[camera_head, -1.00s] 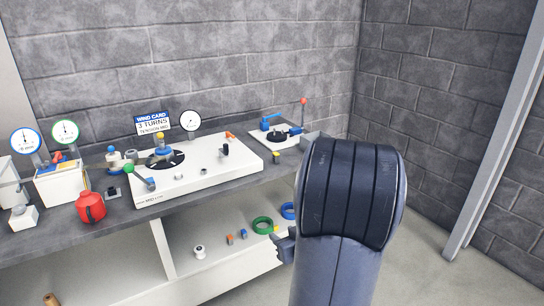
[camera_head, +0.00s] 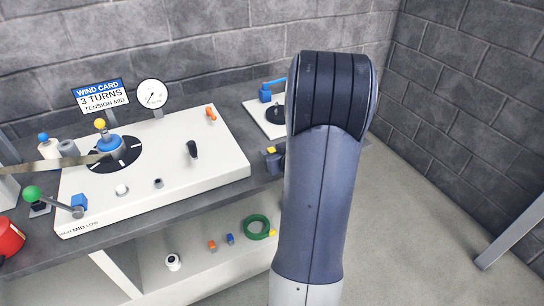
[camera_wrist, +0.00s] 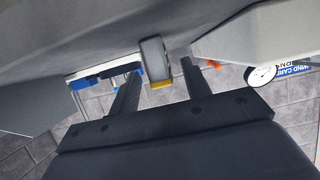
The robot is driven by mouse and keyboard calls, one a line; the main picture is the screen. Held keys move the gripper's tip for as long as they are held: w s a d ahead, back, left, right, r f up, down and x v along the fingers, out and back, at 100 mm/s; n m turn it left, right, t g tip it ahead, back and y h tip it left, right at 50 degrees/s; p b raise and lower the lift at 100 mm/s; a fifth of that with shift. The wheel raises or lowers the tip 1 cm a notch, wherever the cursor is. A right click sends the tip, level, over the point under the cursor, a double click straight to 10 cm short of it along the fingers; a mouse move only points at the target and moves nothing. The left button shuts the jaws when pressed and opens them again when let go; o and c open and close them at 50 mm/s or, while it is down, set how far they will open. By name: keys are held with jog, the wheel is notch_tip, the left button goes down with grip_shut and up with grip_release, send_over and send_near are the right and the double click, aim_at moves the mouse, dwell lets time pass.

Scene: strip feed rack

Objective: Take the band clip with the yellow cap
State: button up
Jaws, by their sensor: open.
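The band clip with the yellow cap (camera_head: 271,151) stands at the bench's front edge, right of the white board, partly hidden by my gripper and arm. In the wrist view it is a grey rounded body with a yellow end (camera_wrist: 160,85). My gripper (camera_wrist: 160,72) is open, one finger on each side of the clip in that view. I cannot tell whether a finger touches it. In the head view only a dark part of my gripper (camera_head: 276,162) shows beside my arm.
The white board (camera_head: 215,172) holds a dial with a blue, yellow-topped hub (camera_head: 108,143) and a black lever (camera_head: 192,149). A gauge (camera_head: 152,94) and a wind card sign (camera_head: 101,96) stand behind. A green ring (camera_head: 247,229) and small blocks lie on the lower shelf.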

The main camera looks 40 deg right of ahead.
jog(key=shift+x, duration=1.45)
jog(key=shift+a, duration=0.1)
jog(key=shift+c, duration=0.3)
grip_shut()
